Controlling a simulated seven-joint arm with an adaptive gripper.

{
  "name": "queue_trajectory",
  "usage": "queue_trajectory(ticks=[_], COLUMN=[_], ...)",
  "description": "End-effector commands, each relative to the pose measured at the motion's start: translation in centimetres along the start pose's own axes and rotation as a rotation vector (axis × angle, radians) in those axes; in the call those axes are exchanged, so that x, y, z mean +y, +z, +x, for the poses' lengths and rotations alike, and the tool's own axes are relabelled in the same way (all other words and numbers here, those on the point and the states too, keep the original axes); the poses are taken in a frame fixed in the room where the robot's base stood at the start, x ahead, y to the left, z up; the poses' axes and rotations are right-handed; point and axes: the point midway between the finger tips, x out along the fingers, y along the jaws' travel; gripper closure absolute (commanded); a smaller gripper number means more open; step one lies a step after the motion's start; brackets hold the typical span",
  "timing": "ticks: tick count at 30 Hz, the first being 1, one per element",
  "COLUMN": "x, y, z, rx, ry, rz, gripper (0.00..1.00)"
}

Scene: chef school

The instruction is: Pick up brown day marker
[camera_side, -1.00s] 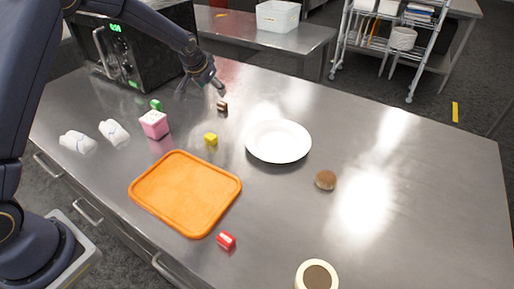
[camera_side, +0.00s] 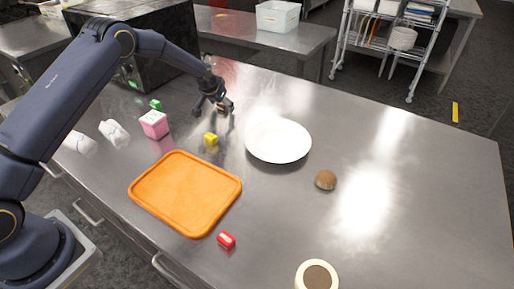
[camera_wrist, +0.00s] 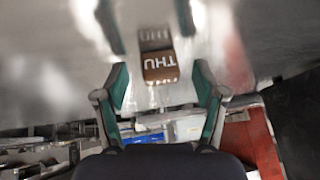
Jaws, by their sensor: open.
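The brown day marker (camera_wrist: 160,66) is a small block with "THU" in white letters on its face. In the wrist view it lies ahead of and between my two fingertips. My gripper (camera_wrist: 160,82) is open, with its green-padded fingers on either side and a gap to the block on both sides. In the side view my gripper (camera_side: 215,111) is low over the table, at the marker (camera_side: 222,107), which is partly hidden by the fingers. I cannot tell whether a finger touches it.
A yellow block (camera_side: 210,139) lies close in front of my gripper. A white plate (camera_side: 278,141) is to the right. A pink box (camera_side: 154,124) and a green block (camera_side: 155,104) stand left.

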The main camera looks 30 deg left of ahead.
Motion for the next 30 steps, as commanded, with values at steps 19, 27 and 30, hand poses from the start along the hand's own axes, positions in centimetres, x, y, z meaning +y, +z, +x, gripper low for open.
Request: queue_trajectory(ticks=[19, 27, 30], x=[0.01, 0.0, -0.07], y=[0.02, -0.04, -0.3], z=[-0.06, -0.14, -0.54], rx=[-0.001, -0.001, 0.0], ry=[0.0, 0.0, 0.0], rz=[-0.001, -0.001, -0.001], gripper=[0.85, 0.87, 0.87])
